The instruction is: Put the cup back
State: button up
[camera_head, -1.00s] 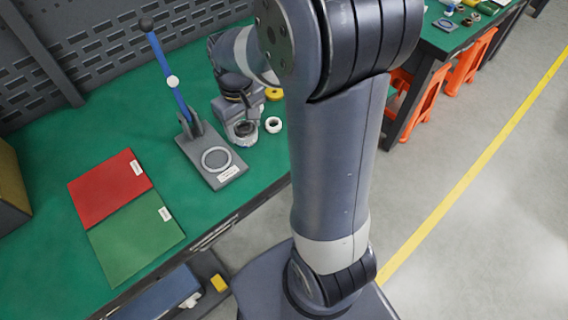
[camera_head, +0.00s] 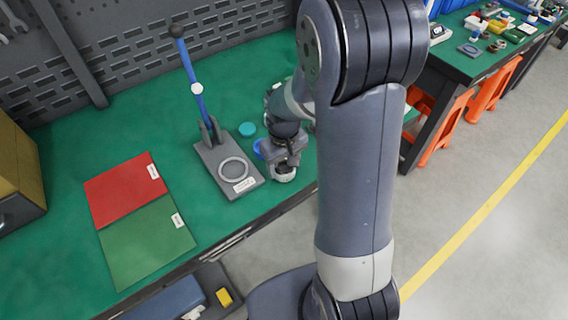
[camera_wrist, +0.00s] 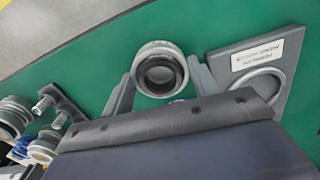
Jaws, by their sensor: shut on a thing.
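The cup (camera_wrist: 138,72) is a short pale round piece with a dark inner ring, seen end-on in the wrist view. My gripper (camera_wrist: 161,88) is shut on it, one grey finger on each side. In the head view my gripper (camera_head: 285,160) is over the green bench near its front edge, right of the lever press, with the pale cup (camera_head: 284,177) at its lower end. I cannot tell whether the cup touches the bench.
The lever press (camera_head: 214,155) has a blue handle and a ringed, labelled base plate (camera_wrist: 287,85). A teal disc (camera_head: 247,130) and a blue round piece (camera_head: 258,148) lie near my gripper. Red (camera_head: 120,190) and green (camera_head: 145,243) mats lie left. Several round parts and bolts (camera_wrist: 42,105) show lower left.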

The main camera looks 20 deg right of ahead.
jog(key=shift+f, duration=0.2)
jog(key=o, duration=1)
notch_tip(320, 180, up, 12)
jog(key=shift+r+p, duration=0.15)
jog(key=shift+p, duration=0.2)
